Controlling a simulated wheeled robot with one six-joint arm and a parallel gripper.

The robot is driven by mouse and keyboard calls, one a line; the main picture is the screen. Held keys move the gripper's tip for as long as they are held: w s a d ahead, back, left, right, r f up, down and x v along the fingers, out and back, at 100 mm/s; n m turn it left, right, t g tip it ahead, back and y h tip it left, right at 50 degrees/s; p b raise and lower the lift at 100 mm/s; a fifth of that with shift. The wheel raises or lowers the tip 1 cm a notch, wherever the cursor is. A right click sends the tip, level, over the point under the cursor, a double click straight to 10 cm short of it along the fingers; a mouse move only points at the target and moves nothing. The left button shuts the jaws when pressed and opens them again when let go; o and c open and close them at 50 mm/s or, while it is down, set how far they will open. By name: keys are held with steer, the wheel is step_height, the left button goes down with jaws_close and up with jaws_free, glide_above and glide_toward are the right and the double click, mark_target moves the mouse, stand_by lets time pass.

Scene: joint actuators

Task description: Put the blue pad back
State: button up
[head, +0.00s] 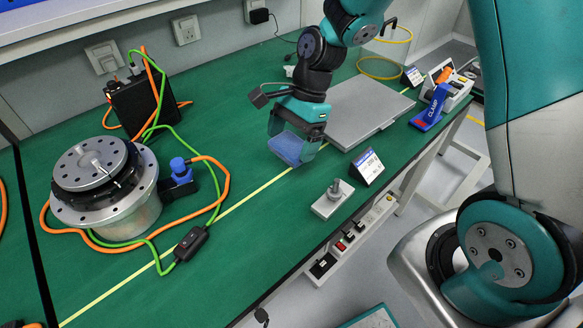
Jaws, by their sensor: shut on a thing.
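The blue pad (287,150) is a small, flat blue piece near the middle of the green workbench. My gripper (293,145) points down at it from above and is shut on it. The pad shows between and below the two teal fingers. I cannot tell whether its underside touches the bench or is slightly above it. No marked place for the pad can be made out for certain.
A grey plate (364,112) lies just right of my gripper. A metal weight block (333,198) and a sign (367,167) stand near the front edge. A round actuator (104,190) with orange and green cables is at left.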

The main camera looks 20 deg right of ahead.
step_height(320, 180, down, 8)
steer(key=shift+r+b, duration=0.1)
steer(key=shift+b, duration=0.3)
steer(key=o, duration=0.5)
steer(key=p+v, duration=0.1)
steer(key=v, duration=1)
steer(key=shift+d+r, duration=0.1)
steer(key=shift+r, duration=0.05)
step_height(320, 180, up, 5)
steer(key=n, duration=0.4)
glide_above(301, 138)
steer(key=s+a, duration=0.1)
steer(key=s, duration=0.1)
steer(key=shift+s, duration=0.15)
steer(key=s+a+r+n, duration=0.2)
steer(key=s+n, duration=0.3)
steer(key=n, duration=0.1)
steer(key=s+a+r+n+t, duration=0.1)
steer(key=s+a+r+n, duration=0.1)
steer(key=s+n, duration=0.3)
steer(key=s+a+r+n, duration=0.2)
steer(key=s+r+n, duration=0.2)
steer(key=s+n, duration=0.2)
steer(key=shift+s+a+r+n, duration=0.15)
steer(key=shift+s+n, duration=0.15)
steer(key=shift+s, duration=0.15)
